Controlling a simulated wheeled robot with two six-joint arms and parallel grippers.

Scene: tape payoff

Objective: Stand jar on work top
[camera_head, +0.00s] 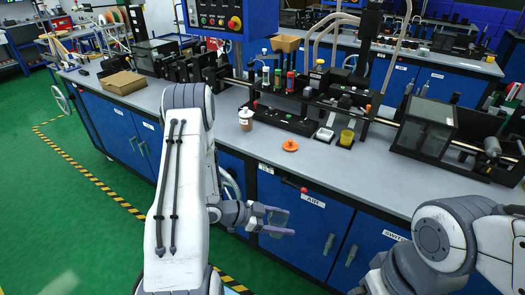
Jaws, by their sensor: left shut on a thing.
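My left gripper (286,221) is in front of the blue cabinet doors, below the front edge of the work top (215,127). It is shut on a greyish, see-through thing that looks like a jar (275,222). The fingers hide part of it, and its tilt is hard to tell. A small white jar with a brown lid (246,118) stands on the work top. My right arm shows at the lower right, but its gripper is out of view.
An orange disc (290,145) lies on the work top near its front edge. A cardboard box (123,82) is at the left. Grey surface around the disc is clear.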

